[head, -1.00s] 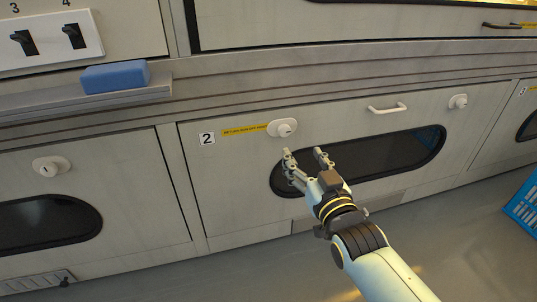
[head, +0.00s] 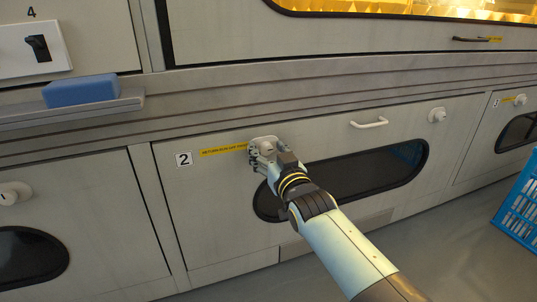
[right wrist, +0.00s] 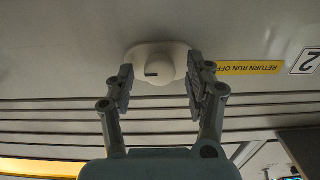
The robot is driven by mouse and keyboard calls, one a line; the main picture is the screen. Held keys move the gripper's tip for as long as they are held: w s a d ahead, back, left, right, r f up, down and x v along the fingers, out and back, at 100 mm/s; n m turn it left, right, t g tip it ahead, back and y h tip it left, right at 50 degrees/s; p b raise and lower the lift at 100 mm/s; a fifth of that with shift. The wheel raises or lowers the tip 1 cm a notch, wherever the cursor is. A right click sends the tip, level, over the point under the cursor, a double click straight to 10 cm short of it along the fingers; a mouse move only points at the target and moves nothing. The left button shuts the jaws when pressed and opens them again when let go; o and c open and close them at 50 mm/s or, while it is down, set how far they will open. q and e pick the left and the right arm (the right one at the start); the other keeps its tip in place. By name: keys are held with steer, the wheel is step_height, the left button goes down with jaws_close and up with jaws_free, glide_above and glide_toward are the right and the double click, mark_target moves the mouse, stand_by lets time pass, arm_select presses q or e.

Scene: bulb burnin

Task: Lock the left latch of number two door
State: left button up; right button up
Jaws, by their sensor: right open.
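The number two door (head: 215,215) is a pale panel marked 2, with a dark oval window. Its left latch (head: 262,142) is a white round knob on an oval plate beside the yellow label, mostly covered by my right gripper (head: 265,156) in the head view. In the right wrist view the latch (right wrist: 158,62) shows a dark slot, and the open fingers of my right gripper (right wrist: 160,88) stand on either side of it. Whether they touch it, I cannot tell. The right latch (head: 436,115) is a similar white knob. My left gripper is not in view.
A white handle (head: 369,124) sticks out between the two latches. A blue block (head: 82,91) lies on the ledge at upper left. A blue crate (head: 520,208) stands on the floor at right. The neighbouring door at left has its own white latch (head: 12,193).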

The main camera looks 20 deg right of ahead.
steer(key=shift+c, duration=0.4)
jaws_close()
